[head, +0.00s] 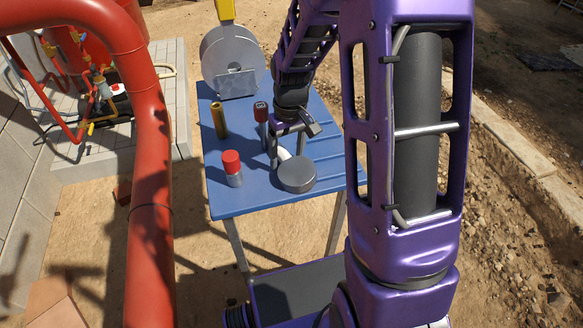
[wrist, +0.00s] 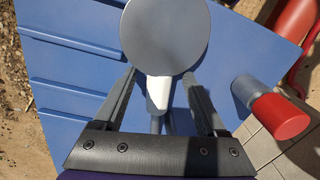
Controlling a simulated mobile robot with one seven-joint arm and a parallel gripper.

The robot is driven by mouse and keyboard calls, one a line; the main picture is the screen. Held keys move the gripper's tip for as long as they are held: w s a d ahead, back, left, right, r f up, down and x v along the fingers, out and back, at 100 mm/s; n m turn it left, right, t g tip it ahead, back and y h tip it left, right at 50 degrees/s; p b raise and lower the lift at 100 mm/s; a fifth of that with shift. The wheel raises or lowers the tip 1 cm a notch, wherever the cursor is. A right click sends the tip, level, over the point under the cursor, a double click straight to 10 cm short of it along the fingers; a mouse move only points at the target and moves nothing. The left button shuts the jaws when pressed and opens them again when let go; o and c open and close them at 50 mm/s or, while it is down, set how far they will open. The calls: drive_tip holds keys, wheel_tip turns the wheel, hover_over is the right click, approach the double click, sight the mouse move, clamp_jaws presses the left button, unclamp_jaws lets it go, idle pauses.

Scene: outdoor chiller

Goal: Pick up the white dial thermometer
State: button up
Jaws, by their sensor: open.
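The dial thermometer shows a round grey disc (head: 297,174) with a short white neck, at the near right part of the blue table. In the wrist view the disc (wrist: 165,36) fills the top middle, its white neck pointing back towards my gripper (wrist: 159,82). My gripper is open, with one finger on each side of the neck and a gap visible on both sides. In the head view my gripper (head: 286,152) is low over the table, just behind the disc. The dial face is not visible, and a thin stem behind the neck is partly hidden.
The blue table (head: 250,200) also holds a red-capped grey cylinder (head: 232,168), a brass cylinder (head: 219,120), a dark red-topped tool (head: 261,112) close to my gripper, and a large round metal device (head: 232,60). A thick red pipe (head: 150,170) stands left of the table.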

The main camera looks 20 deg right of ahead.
sight(286, 156)
drive_tip(key=shift+f, duration=0.3)
clamp_jaws()
drive_tip(key=shift+r, duration=0.15)
idle(0.3)
drive_tip(key=shift+r, duration=0.6)
wheel_tip(286, 156, up, 2)
drive_tip(key=shift+r+p, duration=0.2)
drive_tip(key=shift+p, duration=0.35)
drive_tip(key=s+d, duration=1)
drive_tip(key=s, duration=0.5)
drive_tip(key=shift+f+p, duration=0.15)
drive_tip(key=shift+p, duration=0.15)
drive_tip(key=shift+d, duration=0.1)
